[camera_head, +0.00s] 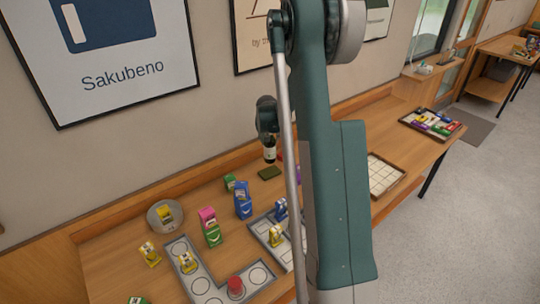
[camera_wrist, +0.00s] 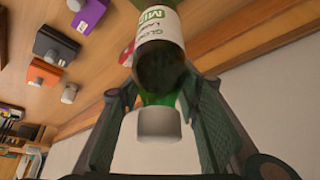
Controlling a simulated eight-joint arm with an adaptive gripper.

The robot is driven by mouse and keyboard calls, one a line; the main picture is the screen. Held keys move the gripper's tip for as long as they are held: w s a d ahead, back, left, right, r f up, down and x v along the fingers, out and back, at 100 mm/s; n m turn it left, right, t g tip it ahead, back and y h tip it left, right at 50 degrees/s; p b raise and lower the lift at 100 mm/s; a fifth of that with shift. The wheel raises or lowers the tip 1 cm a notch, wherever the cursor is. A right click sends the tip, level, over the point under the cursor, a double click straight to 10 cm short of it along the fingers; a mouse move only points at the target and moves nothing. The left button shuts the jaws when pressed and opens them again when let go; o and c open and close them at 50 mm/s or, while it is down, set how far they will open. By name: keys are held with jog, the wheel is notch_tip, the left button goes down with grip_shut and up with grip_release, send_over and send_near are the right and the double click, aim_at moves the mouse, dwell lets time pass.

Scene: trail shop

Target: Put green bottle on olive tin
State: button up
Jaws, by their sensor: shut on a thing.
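The green bottle (camera_head: 269,152) is upright in my gripper (camera_head: 267,132). In the wrist view the bottle (camera_wrist: 162,62) has a white and green label, and its pale cap points toward the camera between the two fingers (camera_wrist: 160,115). The flat dark olive tin (camera_head: 270,173) lies on the table just below the bottle in the head view. A small gap seems to show between bottle and tin. In the wrist view I cannot clearly make out the tin.
A green box (camera_head: 230,182) and a blue carton (camera_head: 243,201) stand left of the tin. A grey L-shaped tray (camera_head: 203,284), a plate (camera_head: 153,222) and another tray (camera_head: 260,227) hold small items. My arm hides the table right of the tin. The wall is close behind.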

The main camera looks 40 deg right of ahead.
aim_at(270, 149)
jog(key=shift+f, duration=1.75)
jog(key=shift+f, duration=2.05)
jog(key=o, duration=1)
jog(key=shift+o, duration=0.2)
jog(key=shift+r, duration=0.15)
jog(key=shift+r, duration=0.15)
jog(key=v, duration=1.1)
jog(key=shift+s+a+r, duration=0.2)
jog(key=shift+r, duration=0.1)
